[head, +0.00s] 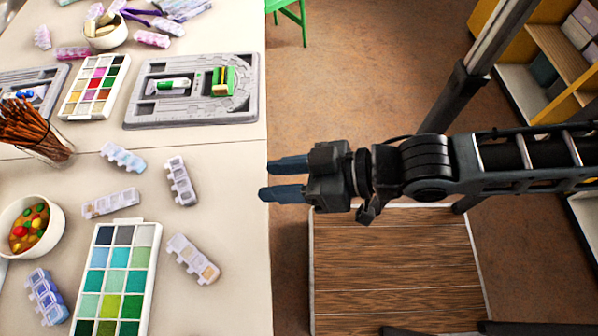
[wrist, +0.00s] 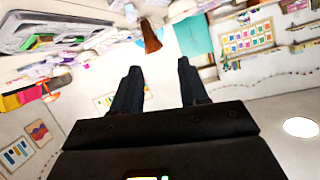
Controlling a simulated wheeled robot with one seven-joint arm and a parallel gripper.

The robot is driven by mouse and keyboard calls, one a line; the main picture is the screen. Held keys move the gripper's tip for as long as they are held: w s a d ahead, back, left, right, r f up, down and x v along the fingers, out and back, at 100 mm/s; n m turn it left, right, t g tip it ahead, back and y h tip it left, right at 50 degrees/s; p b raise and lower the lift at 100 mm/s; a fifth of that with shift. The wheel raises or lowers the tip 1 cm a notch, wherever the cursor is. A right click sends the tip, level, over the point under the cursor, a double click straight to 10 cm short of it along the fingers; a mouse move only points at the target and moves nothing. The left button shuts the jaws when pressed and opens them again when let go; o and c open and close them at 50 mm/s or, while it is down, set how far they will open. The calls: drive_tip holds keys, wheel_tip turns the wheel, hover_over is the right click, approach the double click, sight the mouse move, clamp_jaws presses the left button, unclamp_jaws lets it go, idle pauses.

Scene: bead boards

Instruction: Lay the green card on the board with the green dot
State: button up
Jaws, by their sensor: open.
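A grey bead board (head: 192,118) lies on the white table at its upper right. In its recesses are a white-and-green tube-like piece (head: 173,84) and a green block-like piece with a yellowish strip (head: 222,80). A second grey board (head: 55,77) is partly cut off at the left edge, with a blue-and-white piece in it. I cannot make out a green dot on either board, nor tell for sure which thing is the green card. My gripper (head: 284,178) is open and empty at the table's right edge, apart from the boards. Its two fingers also show in the wrist view (wrist: 157,75).
A paint palette (head: 80,111) stands between the boards. A larger blue-green palette (head: 157,270), a bowl of coloured beads (head: 53,247), a jar of brown sticks (head: 62,152) and several small bead boxes (head: 181,181) crowd the near table. A green stool (head: 289,15) stands beyond the table.

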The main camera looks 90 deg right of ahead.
wheel_tip(320, 180, up, 5)
drive_tip(key=s+a+n+t+y, duration=0.1)
drive_tip(key=s+a+n, duration=0.1)
drive_tip(key=n, duration=0.1)
drive_tip(key=shift+s+a+r, duration=0.2)
drive_tip(key=shift+s+a, duration=0.05)
drive_tip(key=shift+s, duration=0.15)
drive_tip(key=shift+f, duration=0.1)
drive_tip(key=shift+f+b, duration=0.3)
drive_tip(key=shift+b, duration=0.05)
